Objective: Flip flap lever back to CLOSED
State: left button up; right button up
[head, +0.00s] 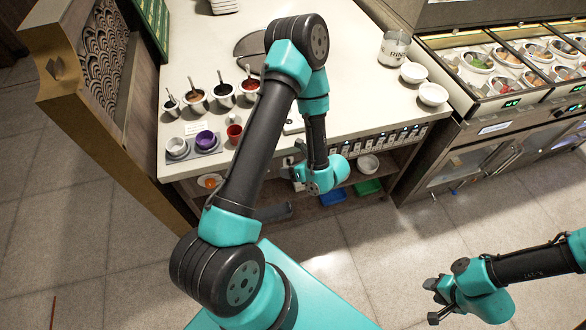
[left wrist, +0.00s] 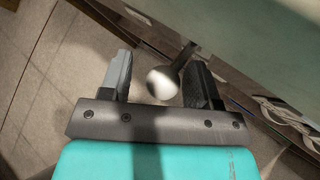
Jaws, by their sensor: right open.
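The lever shows in the left wrist view as a rounded, shiny metal knob (left wrist: 163,84) on a short dark rod that runs up and right to the counter front. My left gripper (left wrist: 160,80) is open. The knob shows between its two fingers, close to the right finger, with a clear gap to the left finger; contact with the right finger cannot be told. In the head view my left gripper (head: 292,172) is at the front of the counter, and my arm hides the lever there. The flap cannot be made out. My right gripper (head: 436,300) is open and empty over the floor.
The counter (head: 345,85) holds several sauce pots at left, a purple cup (head: 206,140), a red cup (head: 235,132) and white bowls (head: 432,94) at right. A shelf below holds a blue tray (head: 333,198) and a green tray (head: 368,187). The floor in front is clear.

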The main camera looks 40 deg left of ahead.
pick_arm(q)
jog(key=shift+o, duration=0.4)
jog(key=shift+w, duration=0.1)
jog(key=shift+w+d+r, duration=0.15)
jog(key=shift+d+r, duration=0.2)
jog(key=shift+d, duration=0.1)
jog(key=v, duration=1.6)
